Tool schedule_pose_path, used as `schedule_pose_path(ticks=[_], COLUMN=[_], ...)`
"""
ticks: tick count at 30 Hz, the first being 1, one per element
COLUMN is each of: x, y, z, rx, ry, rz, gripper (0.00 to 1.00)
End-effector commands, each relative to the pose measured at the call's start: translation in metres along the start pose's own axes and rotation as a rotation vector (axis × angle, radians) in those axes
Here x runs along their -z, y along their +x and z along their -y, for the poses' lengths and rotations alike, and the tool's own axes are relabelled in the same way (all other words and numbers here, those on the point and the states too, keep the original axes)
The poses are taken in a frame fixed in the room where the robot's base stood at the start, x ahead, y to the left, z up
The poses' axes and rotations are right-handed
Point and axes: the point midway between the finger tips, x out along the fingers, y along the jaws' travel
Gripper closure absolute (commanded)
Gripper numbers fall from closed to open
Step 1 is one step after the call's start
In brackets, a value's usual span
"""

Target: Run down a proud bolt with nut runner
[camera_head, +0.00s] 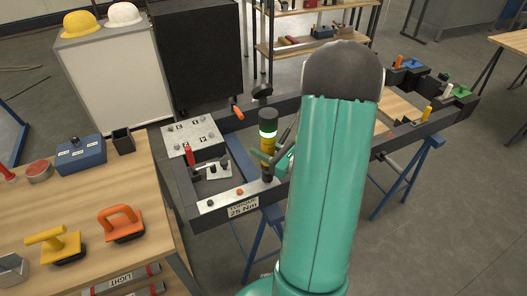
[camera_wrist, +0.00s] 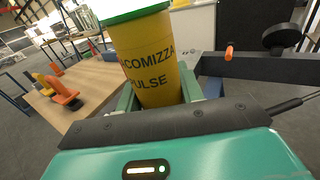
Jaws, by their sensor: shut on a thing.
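The nut runner (camera_head: 267,143) is a cylinder with a black top, a glowing green band, a yellow body and a dark lower end. It stands about upright, and its lower end is at the right end of a pale strip (camera_head: 222,198) on the dark frame. My gripper (camera_head: 270,156) is shut around its yellow body, which fills the middle of the wrist view (camera_wrist: 152,65). A dark bolt head (camera_head: 210,202) and an orange one (camera_head: 239,192) show on the strip. Any bolt under the tool is hidden, and I cannot tell whether the tip touches one.
A torque label (camera_head: 243,208) reading 25 Nm hangs on the frame's front. A red-handled clamp (camera_head: 190,156) and a pale marked plate (camera_head: 192,137) are left of the tool. A wooden bench (camera_head: 95,205) with orange and yellow handled tools stands at left. The frame (camera_head: 183,197) rests on blue trestles.

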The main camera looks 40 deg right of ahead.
Motion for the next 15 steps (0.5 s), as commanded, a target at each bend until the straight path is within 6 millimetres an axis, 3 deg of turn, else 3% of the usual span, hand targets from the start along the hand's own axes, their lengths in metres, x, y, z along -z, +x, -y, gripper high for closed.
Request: schedule_pose_path(ticks=[15], x=[-0.03], y=[0.0], z=[0.0], rx=[0.0], ry=[-0.004], rz=[0.005], gripper=[1.0])
